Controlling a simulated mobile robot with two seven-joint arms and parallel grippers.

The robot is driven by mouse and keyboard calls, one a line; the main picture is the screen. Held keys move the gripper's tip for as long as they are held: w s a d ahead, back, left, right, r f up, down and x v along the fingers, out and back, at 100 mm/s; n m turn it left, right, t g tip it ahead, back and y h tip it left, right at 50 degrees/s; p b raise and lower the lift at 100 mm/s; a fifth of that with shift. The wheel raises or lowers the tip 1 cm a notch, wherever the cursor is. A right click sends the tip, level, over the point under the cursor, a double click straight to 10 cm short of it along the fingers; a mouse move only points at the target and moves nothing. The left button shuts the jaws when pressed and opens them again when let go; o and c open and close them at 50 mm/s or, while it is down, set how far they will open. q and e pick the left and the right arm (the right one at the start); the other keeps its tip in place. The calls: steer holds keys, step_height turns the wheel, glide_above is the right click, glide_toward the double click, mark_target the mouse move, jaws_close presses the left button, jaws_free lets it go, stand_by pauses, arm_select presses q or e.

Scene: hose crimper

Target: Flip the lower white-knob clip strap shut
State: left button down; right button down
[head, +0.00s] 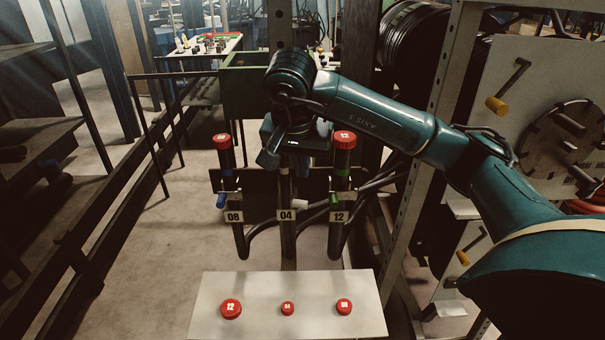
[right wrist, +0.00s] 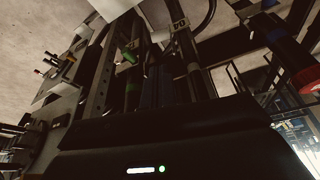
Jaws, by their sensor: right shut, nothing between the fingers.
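The lower white-knob clip (head: 300,204) shows in the head view on the middle hose, just above the plate marked 04 (head: 286,215). Its white knob sticks out to the right; the strap is too small and dark to tell whether it is open or shut. My right gripper (head: 268,158) is shut and empty, pointing down at the top of the middle hose, above the knob and apart from it. My left gripper is not in view.
Hoses with red caps stand left (head: 222,141) and right (head: 344,140) of the middle one, with a blue-knob clip (head: 222,200) and a green-knob clip (head: 334,199). A white table (head: 260,290) with three red caps is in front. A steel post (head: 408,215) is at right.

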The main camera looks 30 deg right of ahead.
steer(key=p+x, duration=0.1)
steer(key=x, duration=0.7)
steer(key=shift+f, duration=0.3)
steer(key=shift+w+d, duration=0.1)
